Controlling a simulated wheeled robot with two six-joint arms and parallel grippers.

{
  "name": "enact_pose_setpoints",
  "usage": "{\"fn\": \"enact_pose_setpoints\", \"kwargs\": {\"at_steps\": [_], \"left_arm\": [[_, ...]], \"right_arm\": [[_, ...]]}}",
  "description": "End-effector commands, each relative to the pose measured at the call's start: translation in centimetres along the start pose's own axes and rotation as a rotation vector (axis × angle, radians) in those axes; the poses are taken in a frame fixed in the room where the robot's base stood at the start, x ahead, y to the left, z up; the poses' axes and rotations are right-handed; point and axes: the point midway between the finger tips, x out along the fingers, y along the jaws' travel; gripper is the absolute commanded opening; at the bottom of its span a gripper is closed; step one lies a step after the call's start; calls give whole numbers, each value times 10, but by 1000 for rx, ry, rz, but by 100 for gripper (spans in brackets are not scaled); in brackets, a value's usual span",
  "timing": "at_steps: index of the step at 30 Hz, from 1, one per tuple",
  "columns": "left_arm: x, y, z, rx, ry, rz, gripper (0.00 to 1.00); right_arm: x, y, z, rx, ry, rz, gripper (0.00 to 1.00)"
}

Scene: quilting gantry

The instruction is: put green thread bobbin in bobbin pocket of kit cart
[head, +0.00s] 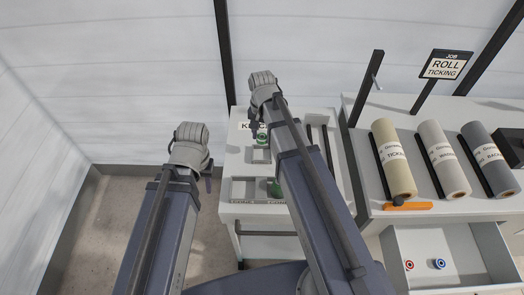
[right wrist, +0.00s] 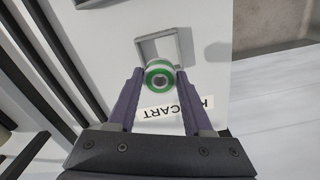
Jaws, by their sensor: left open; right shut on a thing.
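My right gripper (right wrist: 159,78) is shut on the green thread bobbin (right wrist: 159,68), a white-cored spool with a green rim, between its fingertips. The bobbin (head: 262,138) also shows in the head view under my right gripper (head: 259,130), above the kit cart (head: 232,165). A square pocket frame (right wrist: 183,45) on the cart lies right beside the bobbin in the wrist view, partly covered by it. The pocket (head: 261,156) also shows in the head view. I cannot tell the bobbin's height above the cart. My left gripper (head: 210,178) is open, left of the cart.
Another green item (head: 275,188) sits in the cart's front tray (head: 238,189), partly hidden by my right arm. At right, a table carries several fabric rolls (head: 393,160) and an orange tool (head: 408,206). An open drawer (head: 460,246) below holds a red bobbin (head: 409,265) and a blue bobbin (head: 439,264).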

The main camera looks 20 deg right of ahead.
Motion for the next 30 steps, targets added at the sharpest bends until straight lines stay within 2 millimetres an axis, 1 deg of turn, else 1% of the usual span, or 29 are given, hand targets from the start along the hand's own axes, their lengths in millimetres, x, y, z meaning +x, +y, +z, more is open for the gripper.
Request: {"fn": "enact_pose_setpoints", "kwargs": {"at_steps": [1, 2, 4, 9, 11, 14, 18, 21, 30], "left_arm": [[16, 2, -1, 0, 0, 0, 44], [19, 2, -1, -1, 0, 0, 44], [23, 2, -1, -1, 0, 0, 44], [22, 2, -1, -1, 0, 0, 44], [24, 2, -2, 0, 0, 0, 44], [34, 3, -2, -1, 0, 0, 44], [52, 5, -3, -1, 0, 0, 44], [60, 6, -4, -1, 0, 0, 44], [58, 6, -3, -1, 0, 0, 44]], "right_arm": [[16, 0, 0, 0, 0, 0, 0], [19, 0, 0, 0, 0, 0, 0], [23, 0, 0, 0, 0, 0, 0], [22, 0, 0, 0, 0, 0, 0], [25, 0, 0, 0, 0, 0, 0], [34, 0, 0, 0, 0, 0, 0], [52, 0, 0, 0, 0, 0, 0], [60, 0, 0, 0, 0, 0, 0], [59, 0, 0, 0, 0, 0, 0]]}}
